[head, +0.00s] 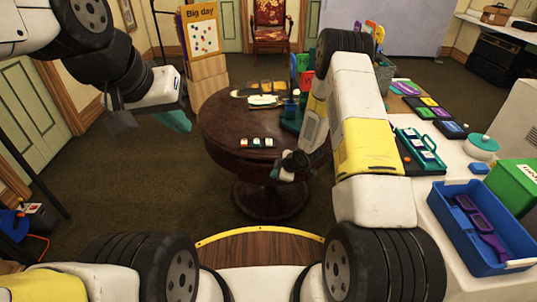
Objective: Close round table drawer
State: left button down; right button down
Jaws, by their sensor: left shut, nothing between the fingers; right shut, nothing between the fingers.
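The round table (225,125) is dark brown wood on a pedestal and stands in the middle of the head view. Its drawer cannot be made out clearly; the front right of the rim is partly hidden by my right arm and gripper. My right gripper (278,173) is shut and empty, low at the front right edge of the table; I cannot tell if it touches it. My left gripper (180,122), with teal fingers, is shut and empty in the air, left of the table and apart from it.
A white counter (455,180) at right holds a blue bin (480,255) and a green box (515,185). A red chair (270,22) stands behind. Floor left of the table is open.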

jog(key=w+f, duration=0.1)
jog(key=w, duration=0.1)
jog(key=w+a+f, duration=0.1)
jog(key=w, duration=0.1)
jog(key=w+f, duration=0.1)
jog(key=w, duration=0.1)
jog(key=shift+a+f, duration=0.2)
jog(key=shift+a, duration=0.1)
